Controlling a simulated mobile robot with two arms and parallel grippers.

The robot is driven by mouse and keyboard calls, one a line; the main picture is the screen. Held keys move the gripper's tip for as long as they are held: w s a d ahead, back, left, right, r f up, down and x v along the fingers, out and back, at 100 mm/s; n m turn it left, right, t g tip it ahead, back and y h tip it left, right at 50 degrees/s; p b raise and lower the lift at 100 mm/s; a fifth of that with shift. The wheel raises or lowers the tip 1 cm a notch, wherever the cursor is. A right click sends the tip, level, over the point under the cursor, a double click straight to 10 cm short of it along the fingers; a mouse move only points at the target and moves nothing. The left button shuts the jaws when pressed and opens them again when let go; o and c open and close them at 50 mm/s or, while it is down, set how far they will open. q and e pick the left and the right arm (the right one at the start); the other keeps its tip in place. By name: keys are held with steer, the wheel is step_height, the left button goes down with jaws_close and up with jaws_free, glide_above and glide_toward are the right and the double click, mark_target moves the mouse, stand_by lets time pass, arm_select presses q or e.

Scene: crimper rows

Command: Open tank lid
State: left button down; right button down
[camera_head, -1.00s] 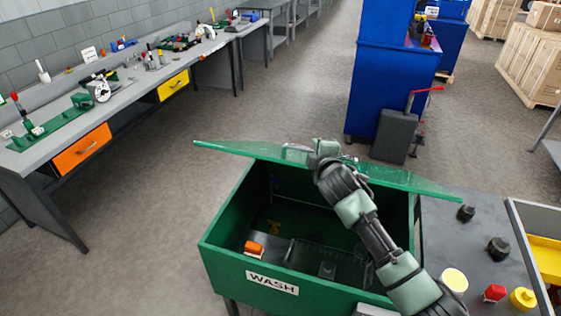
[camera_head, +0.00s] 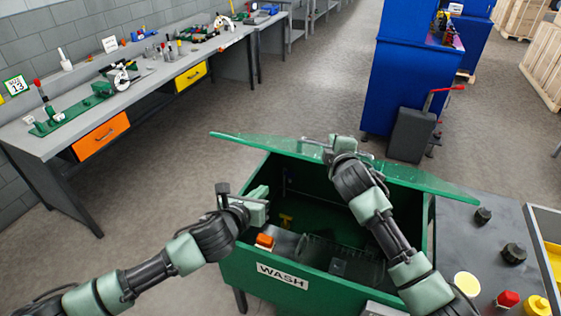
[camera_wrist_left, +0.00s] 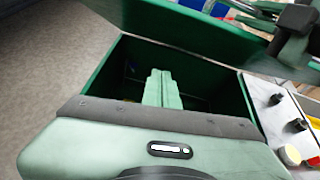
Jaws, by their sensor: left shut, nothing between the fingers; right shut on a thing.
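The green wash tank (camera_head: 318,290) stands in front of me, with a white WASH label on its front. Its green lid (camera_head: 425,183) is raised, tilted over the opening, so the dark inside shows. My right gripper (camera_head: 335,143) is shut on the lid at about the middle of its raised edge; the exact grip is partly hidden by the hand. My left gripper (camera_head: 263,191) is shut and empty, over the left part of the tank opening and below the lid. In the left wrist view its closed fingers (camera_wrist_left: 161,88) point into the opening, with the lid (camera_wrist_left: 190,32) beyond.
An orange object (camera_head: 265,241) sits inside the tank at the front left. A grey side table (camera_head: 465,240) with black knobs and red and yellow items adjoins the tank's right. A workbench (camera_head: 60,140) runs along the left wall. Open floor lies between.

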steer(key=shift+f, duration=0.15)
steer(key=shift+d, duration=0.1)
arm_select(q)
steer(key=w+d+r+m, duration=0.1)
steer(key=w+d, duration=0.3)
steer(key=w, duration=0.6)
steer(key=shift+w+d+r+m, duration=0.2)
steer(key=shift+w+r+m, duration=0.1)
steer(key=shift+r, duration=0.3)
